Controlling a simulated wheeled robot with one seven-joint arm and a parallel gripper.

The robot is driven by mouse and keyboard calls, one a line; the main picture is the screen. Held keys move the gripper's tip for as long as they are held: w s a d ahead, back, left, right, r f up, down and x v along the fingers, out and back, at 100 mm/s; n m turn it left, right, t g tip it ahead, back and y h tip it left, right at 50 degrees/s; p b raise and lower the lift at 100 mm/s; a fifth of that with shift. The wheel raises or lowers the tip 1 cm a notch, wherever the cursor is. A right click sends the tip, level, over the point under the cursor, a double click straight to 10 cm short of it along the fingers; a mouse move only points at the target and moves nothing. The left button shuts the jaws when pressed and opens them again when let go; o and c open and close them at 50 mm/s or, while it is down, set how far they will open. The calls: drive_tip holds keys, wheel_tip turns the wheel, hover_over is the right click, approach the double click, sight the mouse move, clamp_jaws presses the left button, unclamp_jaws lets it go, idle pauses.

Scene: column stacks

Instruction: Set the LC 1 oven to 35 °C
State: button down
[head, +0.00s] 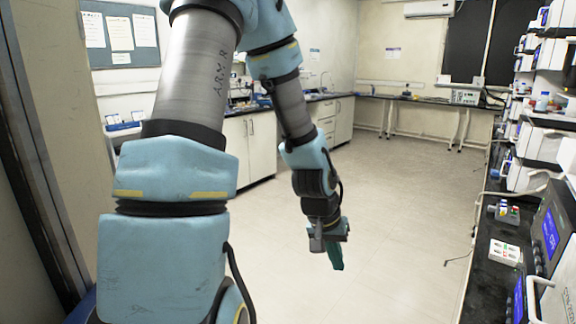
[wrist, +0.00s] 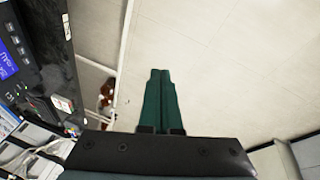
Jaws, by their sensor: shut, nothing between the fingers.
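My gripper (head: 336,258) hangs over the open floor in the middle of the head view, pointing down, left of the right-hand bench and apart from it. Its green fingers (wrist: 160,75) are shut together and empty in the wrist view. At the right edge of the head view stands a dark instrument with a lit blue display (head: 550,234). A second blue display (head: 518,300) shows below it. I cannot read the numbers or tell which unit is the LC 1 oven. The wrist view shows a blue display (wrist: 8,58) on a dark panel at its left edge.
The black right-hand bench (head: 480,275) carries a white tray of vials (head: 504,252) and small bottles (head: 505,210). White instruments (head: 535,140) stand farther back. Another bench with white cabinets (head: 250,145) lies at the left. The pale floor (head: 400,200) between is clear.

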drive_tip(key=s+a+r+n+y, duration=0.1)
drive_tip(key=a+r, duration=0.3)
drive_tip(key=a, duration=0.5)
drive_tip(key=s+a+r+n+y, duration=0.2)
drive_tip(key=a+r, duration=0.2)
drive_tip(key=a, duration=0.5)
drive_tip(key=shift+r, duration=0.3)
drive_tip(key=c, duration=1.6)
unclamp_jaws()
drive_tip(key=shift+w, duration=0.1)
